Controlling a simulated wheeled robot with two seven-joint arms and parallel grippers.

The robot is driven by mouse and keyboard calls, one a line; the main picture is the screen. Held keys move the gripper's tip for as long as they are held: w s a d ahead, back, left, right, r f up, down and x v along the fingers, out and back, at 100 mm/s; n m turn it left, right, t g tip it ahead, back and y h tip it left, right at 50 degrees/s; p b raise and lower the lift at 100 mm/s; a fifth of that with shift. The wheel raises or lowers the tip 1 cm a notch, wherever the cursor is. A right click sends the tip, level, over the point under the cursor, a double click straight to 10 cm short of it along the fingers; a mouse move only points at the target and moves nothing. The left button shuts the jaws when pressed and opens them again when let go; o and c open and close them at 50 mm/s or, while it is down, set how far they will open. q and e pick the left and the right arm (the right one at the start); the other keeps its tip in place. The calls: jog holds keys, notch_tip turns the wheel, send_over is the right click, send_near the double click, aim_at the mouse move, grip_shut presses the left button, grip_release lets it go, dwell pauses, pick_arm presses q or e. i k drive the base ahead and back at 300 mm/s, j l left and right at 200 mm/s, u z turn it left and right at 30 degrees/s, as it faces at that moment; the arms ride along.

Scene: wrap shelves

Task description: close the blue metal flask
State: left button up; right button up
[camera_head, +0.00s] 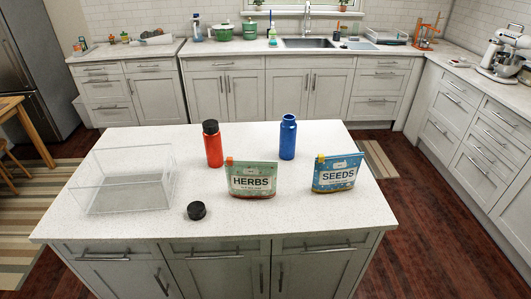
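The blue metal flask (288,138) stands upright near the back right of the white kitchen island (314,215). Its top is open, with no cap on it. A black round cap (196,210) lies by itself near the front edge of the island, left of the herbs bag. A red flask (213,147) with a black cap on it stands upright to the left of the blue one. Neither of my grippers shows in the head view.
A clear open box (124,181) takes up the island's left side. A green herbs bag (251,180) and a blue seeds bag (338,173) stand in front of the flasks. The front middle between cap and right edge is clear.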

aim_at(288, 127)
jog(key=l+u, duration=0.15)
jog(key=u, duration=0.25)
jog(key=l+u, duration=0.2)
jog(key=u, duration=0.15)
jog(key=l+u, duration=0.15)
jog(key=l, duration=0.35)
jog(key=l+u, duration=0.1)
jog(key=l, duration=0.4)
jog(key=k+l+u, duration=0.15)
jog(key=l, duration=0.35)
jog(key=l+u, duration=0.1)
jog(key=l, duration=0.35)
jog(key=k+l+u, duration=0.15)
jog(key=l, duration=0.35)
jog(key=k+l, duration=0.1)
jog(key=l, duration=0.3)
jog(key=k+l, duration=0.1)
jog(key=l, duration=0.25)
